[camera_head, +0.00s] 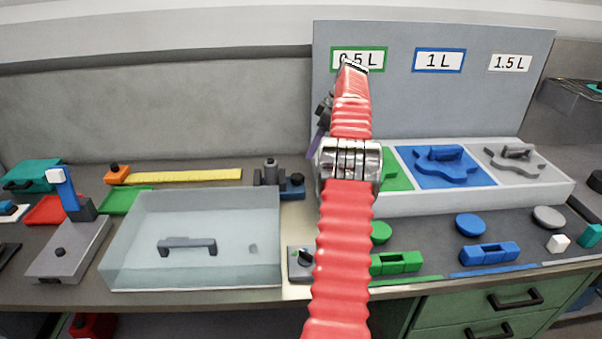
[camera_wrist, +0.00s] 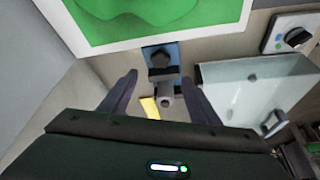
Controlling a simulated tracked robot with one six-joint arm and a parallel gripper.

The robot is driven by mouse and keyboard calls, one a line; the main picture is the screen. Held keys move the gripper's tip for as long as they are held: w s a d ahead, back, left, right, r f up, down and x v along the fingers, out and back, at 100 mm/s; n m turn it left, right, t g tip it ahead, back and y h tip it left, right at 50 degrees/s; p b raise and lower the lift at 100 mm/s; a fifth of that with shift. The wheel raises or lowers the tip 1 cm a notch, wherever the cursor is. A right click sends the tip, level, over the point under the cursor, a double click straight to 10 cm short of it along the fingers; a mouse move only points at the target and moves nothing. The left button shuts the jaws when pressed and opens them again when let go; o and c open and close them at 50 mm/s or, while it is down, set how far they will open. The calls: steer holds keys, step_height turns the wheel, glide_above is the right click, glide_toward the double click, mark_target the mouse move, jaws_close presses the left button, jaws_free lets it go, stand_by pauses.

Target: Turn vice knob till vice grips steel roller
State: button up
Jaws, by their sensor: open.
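The vice (camera_head: 268,178) stands on the bench behind the glass-like box, with dark blocks and a blue part at its right. The vice knob (camera_wrist: 161,58) is dark and sits on the blue part in the wrist view. The steel roller (camera_wrist: 165,97) shows as a short grey cylinder beside the vice blocks; whether the jaws touch it I cannot tell. My gripper (camera_wrist: 160,77) is open and empty, with the vice and knob seen between and beyond its fingers, apart from them. In the head view my arm largely hides the gripper.
A clear box (camera_head: 190,240) with a handle stands left of my arm. A dial unit (camera_head: 301,262) lies right of it. A yellow strip (camera_head: 190,176) lies left of the vice. A tray (camera_head: 480,203) with green, blue and grey sections stands at the right, before an upright panel.

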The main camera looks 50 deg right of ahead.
mark_target(298, 176)
steer(key=x, duration=1.3)
steer(key=shift+c, duration=0.4)
steer(key=shift+d, duration=0.1)
steer(key=c, duration=0.9)
steer(key=shift+w+d, duration=0.1)
steer(key=shift+c, duration=0.4)
